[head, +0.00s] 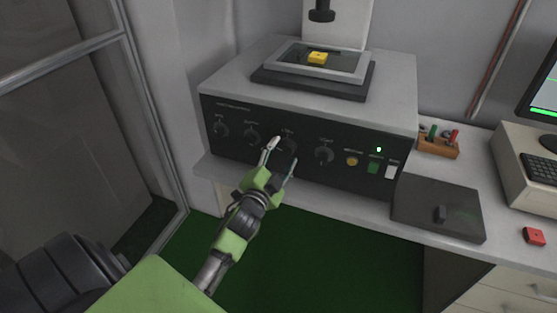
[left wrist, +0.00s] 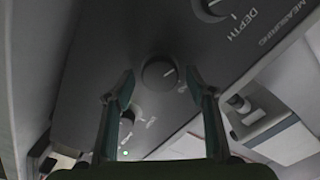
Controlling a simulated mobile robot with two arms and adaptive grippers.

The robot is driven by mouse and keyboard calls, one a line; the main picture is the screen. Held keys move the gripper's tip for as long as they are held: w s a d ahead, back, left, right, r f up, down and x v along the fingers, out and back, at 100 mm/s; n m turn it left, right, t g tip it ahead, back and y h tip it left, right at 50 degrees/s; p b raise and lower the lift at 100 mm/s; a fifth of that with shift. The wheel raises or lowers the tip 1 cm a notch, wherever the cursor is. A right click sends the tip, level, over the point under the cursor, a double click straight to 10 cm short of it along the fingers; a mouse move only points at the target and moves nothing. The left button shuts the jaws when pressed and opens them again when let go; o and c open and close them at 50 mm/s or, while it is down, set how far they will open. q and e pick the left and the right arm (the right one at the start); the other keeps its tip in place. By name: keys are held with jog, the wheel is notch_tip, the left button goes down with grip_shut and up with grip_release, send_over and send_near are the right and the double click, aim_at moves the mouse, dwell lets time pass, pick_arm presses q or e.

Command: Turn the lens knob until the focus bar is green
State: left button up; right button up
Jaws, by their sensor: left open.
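A black control panel holds a row of dark round knobs. The third from the left, the lens knob (head: 288,145), is partly hidden by my left gripper (head: 281,152); its label cannot be read clearly. My left gripper is open, with its fingers at the knob, one on each side in the picture.
A light knob (head: 324,155) is close on the right, and a depth knob (head: 252,134) on the left. A dark box (head: 438,207) and a red block (head: 535,236) are on the desk.

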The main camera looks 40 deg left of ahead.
pick_arm(q)
jog(key=v, duration=1.2)
jog(key=shift+a+f, duration=0.1)
dwell(1.2)
jog(key=s+d+f+n+g+h, duration=0.1)
jog(key=s+d+f+g, duration=0.15)
jog(key=f, duration=0.95)
jog(key=s+d+f+n+g+h, duration=0.1)
jog(key=s+d+f+g, duration=0.15)
jog(key=f, duration=0.85)
jog(key=s+d+f+n+g+h, duration=0.1)
jog(key=s+d+f+g+h, duration=0.15)
jog(key=f, duration=0.95)
jog(key=s+d+f+g, duration=0.4)
jog(key=s+f, duration=0.9)
jog(key=s+f+n+g, duration=0.1)
jog(key=s+f, duration=0.3)
jog(key=s, duration=0.5)
jog(key=s+f+n+g, duration=0.1)
jog(key=s+f+g, duration=0.3)
jog(key=s, duration=0.6)
jog(key=shift+s+a+f, duration=0.15)
jog(key=shift+s+f, duration=0.15)
jog(key=shift+f, duration=0.25)
jog(key=shift+c, duration=0.4)
